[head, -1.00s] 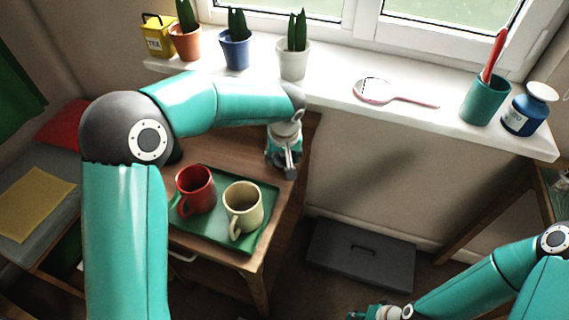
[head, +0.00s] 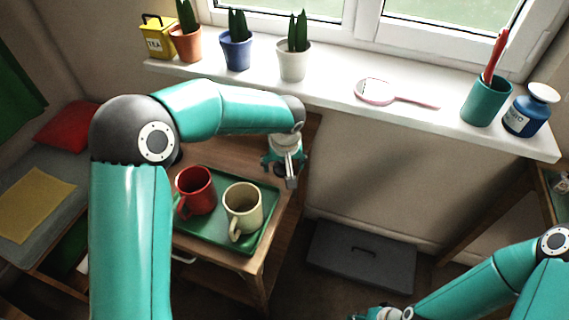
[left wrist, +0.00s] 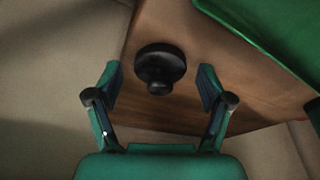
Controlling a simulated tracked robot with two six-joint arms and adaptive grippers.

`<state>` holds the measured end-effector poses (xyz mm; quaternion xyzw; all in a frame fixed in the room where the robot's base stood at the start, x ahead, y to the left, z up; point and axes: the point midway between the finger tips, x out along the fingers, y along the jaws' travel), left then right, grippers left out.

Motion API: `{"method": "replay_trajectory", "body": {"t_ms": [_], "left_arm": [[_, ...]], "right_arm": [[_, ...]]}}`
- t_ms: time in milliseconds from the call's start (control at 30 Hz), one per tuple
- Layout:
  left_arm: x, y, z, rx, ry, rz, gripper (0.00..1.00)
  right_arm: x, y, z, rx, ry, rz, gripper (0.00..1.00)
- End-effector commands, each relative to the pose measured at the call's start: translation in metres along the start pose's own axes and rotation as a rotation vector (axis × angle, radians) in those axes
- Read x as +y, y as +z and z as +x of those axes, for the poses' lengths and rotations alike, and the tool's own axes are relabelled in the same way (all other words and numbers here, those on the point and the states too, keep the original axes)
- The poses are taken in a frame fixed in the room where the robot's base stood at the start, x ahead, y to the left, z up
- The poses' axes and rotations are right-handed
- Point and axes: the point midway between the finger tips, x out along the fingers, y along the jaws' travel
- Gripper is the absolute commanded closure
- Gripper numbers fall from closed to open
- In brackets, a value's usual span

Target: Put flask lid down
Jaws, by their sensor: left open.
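The flask lid (left wrist: 160,60), black and round with a small knob, shows in the left wrist view at the wooden table's edge. It lies ahead of and between the fingers of my left gripper (left wrist: 160,82), with a gap to each. That gripper is open, and in the head view it (head: 285,172) points down over the table's right rear corner. I cannot make out the lid in the head view. My right gripper (head: 372,314) is partly cut off at the bottom edge of the head view, and its jaws are unclear. I see no flask that I can identify.
A green tray (head: 205,236) with a red mug (head: 196,190) and a cream mug (head: 243,208) stands on the table (head: 222,253), close to my left gripper. Potted plants, a hand mirror (head: 376,92) and a teal cup (head: 485,102) line the windowsill (head: 440,112).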

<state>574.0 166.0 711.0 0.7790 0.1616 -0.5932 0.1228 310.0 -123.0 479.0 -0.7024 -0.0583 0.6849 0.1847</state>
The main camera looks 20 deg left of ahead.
Motion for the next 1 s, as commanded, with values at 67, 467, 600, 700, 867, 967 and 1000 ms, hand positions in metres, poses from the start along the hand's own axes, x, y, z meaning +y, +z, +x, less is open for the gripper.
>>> {"method": "replay_trajectory", "body": {"t_ms": [67,467,600,700,867,967,1000], "left_arm": [[0.000,-0.001,-0.004,0.001,0.001,0.000,0.20],[0.001,-0.001,-0.073,0.003,0.003,0.001,0.20],[0.001,-0.001,-0.098,0.002,0.002,0.000,0.20],[0.001,-0.001,-0.111,0.002,0.001,0.000,0.20],[0.000,0.000,-0.119,0.000,0.000,0.001,0.20],[0.000,0.000,-0.120,0.000,0.000,0.001,0.20],[0.000,0.000,-0.120,0.000,0.000,0.001,0.20]], "right_arm": [[0.000,0.000,-0.001,0.000,0.000,0.000,0.60],[-0.003,0.000,-0.009,0.000,0.000,0.000,0.60],[-0.004,0.000,-0.012,0.000,0.000,0.000,0.60],[-0.005,0.000,-0.013,0.000,0.000,0.000,0.60],[-0.005,0.000,-0.014,0.000,0.000,0.000,0.60],[-0.005,0.000,-0.014,0.000,0.000,0.000,0.60],[-0.005,0.000,-0.014,0.000,0.000,0.000,0.60]]}}
